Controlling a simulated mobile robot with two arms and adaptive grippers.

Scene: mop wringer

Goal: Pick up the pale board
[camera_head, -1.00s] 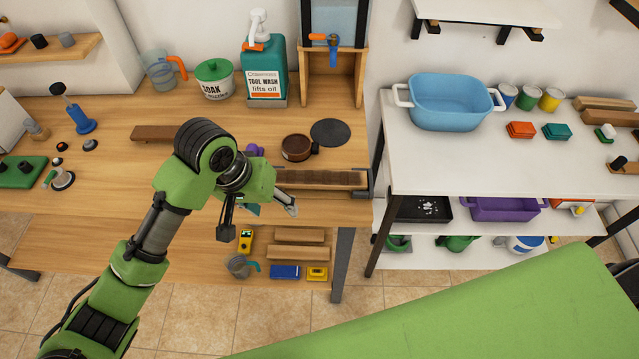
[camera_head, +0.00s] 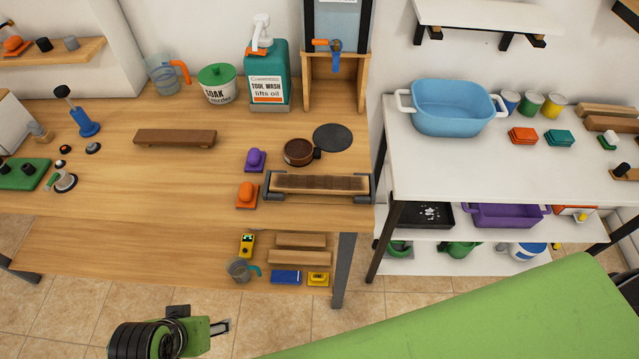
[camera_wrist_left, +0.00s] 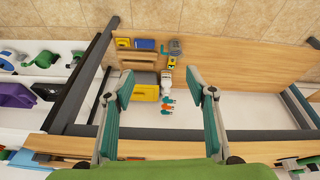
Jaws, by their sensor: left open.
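Two light tan boards, a back one (camera_head: 300,240) and a front one (camera_head: 299,259), lie on the lower shelf of the wooden bench. A light board (camera_head: 606,110) also lies at the back right of the white table. I cannot tell which of these is the pale board. My left gripper (camera_head: 220,327) is low in front of the bench, well apart from the boards. In the left wrist view its two fingers (camera_wrist_left: 167,98) are spread with nothing between them, and the lower-shelf boards (camera_wrist_left: 139,62) show beyond them. My right gripper is out of view.
A browner, dark-marked board (camera_head: 318,183) sits in a dark holder at the bench's right end. A grey bench leg (camera_head: 344,270) stands right of the lower shelf. A jug (camera_head: 238,270), blue box (camera_head: 286,277) and yellow item (camera_head: 318,279) sit near the boards. The shelf's left is bare.

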